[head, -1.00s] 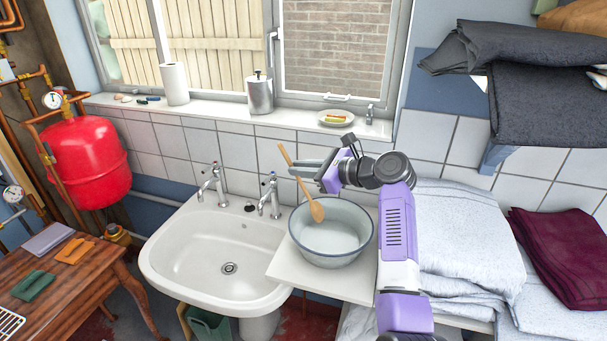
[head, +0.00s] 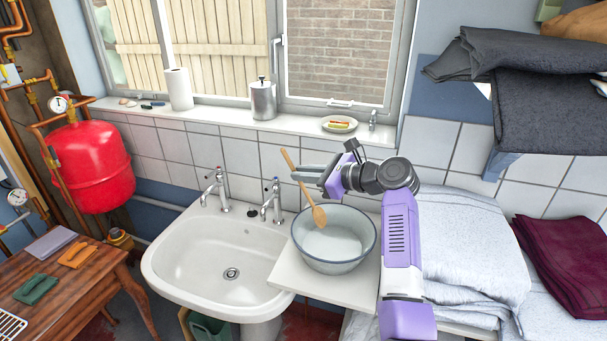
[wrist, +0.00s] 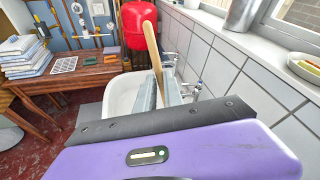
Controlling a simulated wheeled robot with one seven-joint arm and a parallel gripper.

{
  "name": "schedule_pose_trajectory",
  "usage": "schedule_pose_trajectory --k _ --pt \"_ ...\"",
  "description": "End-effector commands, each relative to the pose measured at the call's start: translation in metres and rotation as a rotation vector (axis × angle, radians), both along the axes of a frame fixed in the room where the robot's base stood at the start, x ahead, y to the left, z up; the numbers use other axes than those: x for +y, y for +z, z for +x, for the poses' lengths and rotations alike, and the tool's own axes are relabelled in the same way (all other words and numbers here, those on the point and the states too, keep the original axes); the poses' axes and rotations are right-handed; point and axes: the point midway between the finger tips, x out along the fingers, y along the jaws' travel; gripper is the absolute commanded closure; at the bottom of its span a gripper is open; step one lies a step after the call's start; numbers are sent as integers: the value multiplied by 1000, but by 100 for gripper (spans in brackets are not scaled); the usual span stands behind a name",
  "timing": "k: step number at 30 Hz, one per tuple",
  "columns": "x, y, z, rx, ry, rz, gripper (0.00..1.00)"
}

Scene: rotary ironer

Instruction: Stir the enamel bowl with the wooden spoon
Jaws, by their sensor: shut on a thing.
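The enamel bowl (head: 347,258), pale with a blue-grey rim, stands on a white board (head: 305,283) to the right of the sink. My gripper (head: 299,173) is above the bowl's left back part and shut on the wooden spoon (head: 305,188). The spoon slants, its handle end up to the left and its head down at the bowl's left inner side. Whether the head touches the bowl is unclear. In the wrist view the spoon's handle (wrist: 152,45) rises between the fingers (wrist: 157,93); the bowl does not show there.
A white sink (head: 205,262) with two taps (head: 272,200) is left of the bowl. Folded linens (head: 470,250) lie close on the right. Tiled wall and a windowsill with a canister (head: 263,100) and a plate (head: 339,125) are behind. Dark folded cloths (head: 550,100) are on an upper right shelf.

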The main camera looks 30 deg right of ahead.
Motion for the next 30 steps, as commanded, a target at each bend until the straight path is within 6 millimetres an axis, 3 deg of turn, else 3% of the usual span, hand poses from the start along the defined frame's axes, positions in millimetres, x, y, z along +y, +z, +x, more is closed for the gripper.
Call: schedule_pose_trajectory --k 17,30 --pt "0 47 0 -3 0 -1 100" --pt "0 49 0 -1 0 0 100"
